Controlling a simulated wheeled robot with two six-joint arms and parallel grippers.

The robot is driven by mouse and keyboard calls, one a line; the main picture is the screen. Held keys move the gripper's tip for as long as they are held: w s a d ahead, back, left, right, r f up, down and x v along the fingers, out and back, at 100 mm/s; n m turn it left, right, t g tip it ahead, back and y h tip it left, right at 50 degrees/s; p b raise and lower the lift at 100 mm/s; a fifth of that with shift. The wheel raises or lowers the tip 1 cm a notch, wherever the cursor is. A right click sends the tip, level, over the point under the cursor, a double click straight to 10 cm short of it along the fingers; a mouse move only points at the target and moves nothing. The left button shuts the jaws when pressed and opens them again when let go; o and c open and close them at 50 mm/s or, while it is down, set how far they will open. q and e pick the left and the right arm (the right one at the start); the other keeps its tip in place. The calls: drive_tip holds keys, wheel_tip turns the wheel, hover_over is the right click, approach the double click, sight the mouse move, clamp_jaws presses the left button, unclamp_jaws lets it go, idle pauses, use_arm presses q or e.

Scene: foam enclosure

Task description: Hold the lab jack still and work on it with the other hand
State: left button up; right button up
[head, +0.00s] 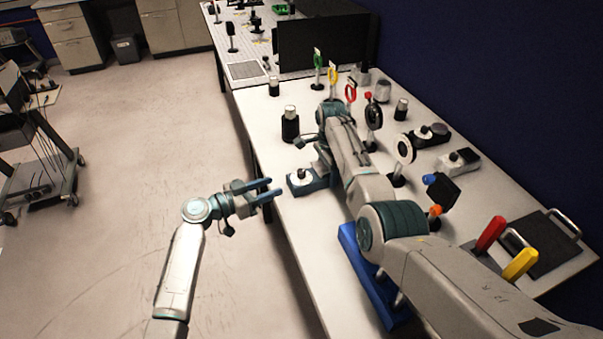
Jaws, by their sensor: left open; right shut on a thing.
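The lab jack appears to be the small low block (301,186) at the table's left edge, with a dark blue-grey body, a pale round top and a dark knob. My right gripper (319,175) reaches down at its right side. It is shut, apparently on the block, though my arm hides part of the contact. My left gripper (271,188) is open and empty just left of the block, beyond the table edge. Its two fingers point toward the block with a small gap between.
Several optics mounts and devices (404,150) crowd the right of the table. A blue tray (352,246) lies partly under my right arm. Front-left table surface (305,240) is clear. A cart (40,165) stands far left.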

sight(297, 174)
use_arm(q)
drive_tip(key=shift+m+t, duration=0.5)
drive_tip(key=shift+m, duration=0.1)
drive_tip(key=x, duration=1.1)
drive_tip(key=shift+s+d, duration=0.1)
drive_tip(key=shift+s, duration=0.05)
drive_tip(key=shift+c, duration=0.4)
drive_tip(key=c, duration=0.9)
drive_tip(key=shift+o, duration=0.2)
drive_tip(key=shift+h, duration=0.3)
drive_tip(key=shift+m+g, duration=0.4)
drive_tip(key=shift+g, duration=0.1)
drive_tip(key=m+g+h, duration=0.2)
drive_tip(key=g, duration=0.2)
drive_tip(key=shift+m, duration=0.4)
drive_tip(key=shift+m+g+h, duration=0.7)
drive_tip(key=shift+m+g, duration=1)
drive_tip(key=shift+g, duration=0.9)
drive_tip(key=shift+f+m+g, duration=0.1)
drive_tip(key=shift+m+g, duration=0.3)
drive_tip(key=shift+g, duration=0.4)
